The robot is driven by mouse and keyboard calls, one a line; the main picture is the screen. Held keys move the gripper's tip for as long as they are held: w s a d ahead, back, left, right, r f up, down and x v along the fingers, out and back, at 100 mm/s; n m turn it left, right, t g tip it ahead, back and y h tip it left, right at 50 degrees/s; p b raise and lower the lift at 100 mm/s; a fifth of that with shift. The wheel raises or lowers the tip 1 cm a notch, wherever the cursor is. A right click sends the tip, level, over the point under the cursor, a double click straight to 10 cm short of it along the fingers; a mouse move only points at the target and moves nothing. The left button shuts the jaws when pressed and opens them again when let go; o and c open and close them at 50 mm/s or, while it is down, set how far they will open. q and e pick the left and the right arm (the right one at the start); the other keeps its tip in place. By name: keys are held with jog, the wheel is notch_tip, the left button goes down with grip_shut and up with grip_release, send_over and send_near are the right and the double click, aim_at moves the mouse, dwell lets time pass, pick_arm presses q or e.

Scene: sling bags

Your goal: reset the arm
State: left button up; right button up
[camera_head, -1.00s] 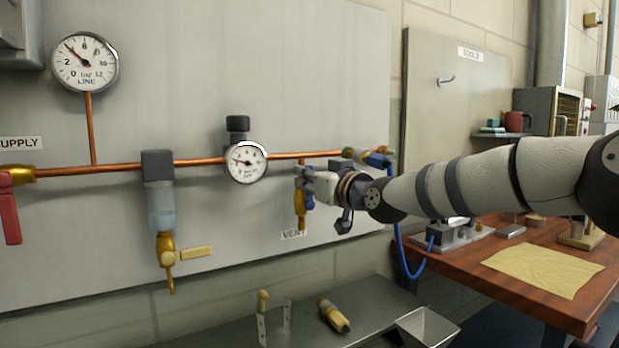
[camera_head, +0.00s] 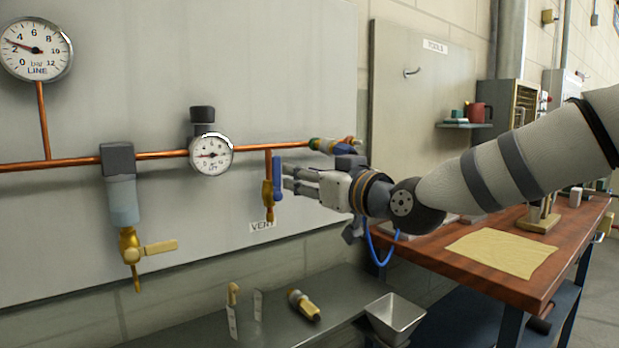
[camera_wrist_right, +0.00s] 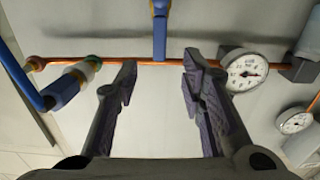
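My right gripper (camera_head: 287,182) is in front of the wall panel, just right of the vent valve (camera_head: 267,195). The valve is brass with a blue lever (camera_head: 277,174) that hangs down below the copper pipe. In the right wrist view the fingers of my right gripper (camera_wrist_right: 158,85) are wide apart, with only bare panel between them. The blue lever (camera_wrist_right: 160,32) shows there beyond the fingertips, and I see no contact. My right arm (camera_head: 500,165) reaches in from the right. My left gripper is out of view.
A copper pipe (camera_head: 70,162) crosses the panel, with a line gauge (camera_head: 36,50), a second gauge (camera_head: 211,154) and a filter bowl (camera_head: 123,200). A wooden bench (camera_head: 480,275) with a cloth (camera_head: 503,254) is at right. A grey shelf (camera_head: 270,335) and metal bin (camera_head: 396,315) are below.

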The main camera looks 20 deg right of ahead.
jog(key=shift+s+d, duration=0.2)
jog(key=shift+s, duration=0.45)
jog(key=shift+f, duration=0.1)
jog(key=s+a+f+m+g+h, duration=0.1)
jog(key=s+f+g, duration=0.2)
jog(key=f, duration=0.9)
jog(key=s+a+f+m+g+h, duration=0.1)
jog(key=s+f+g, duration=0.2)
jog(key=f, duration=0.9)
jog(key=s+d+f+m+g+h+p, duration=0.1)
jog(key=s+f+g, duration=0.4)
jog(key=s+f, duration=1.2)
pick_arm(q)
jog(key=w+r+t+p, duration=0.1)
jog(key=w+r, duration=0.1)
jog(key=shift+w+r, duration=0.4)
pick_arm(e)
jog(key=s+d+f+g+h, duration=0.1)
jog(key=s+d+f+g, duration=0.1)
jog(key=s, duration=0.8)
jog(key=s+d+f+m+g+h, duration=0.1)
jog(key=s+d+f+g, duration=0.1)
jog(key=s, duration=0.9)
jog(key=s+d+f+g+h, duration=0.1)
jog(key=s+f+g, duration=0.3)
jog(key=s, duration=0.6)
jog(key=shift+s+d+f+m, duration=0.3)
jog(key=shift+d+f, duration=0.15)
jog(key=shift+d, duration=0.25)
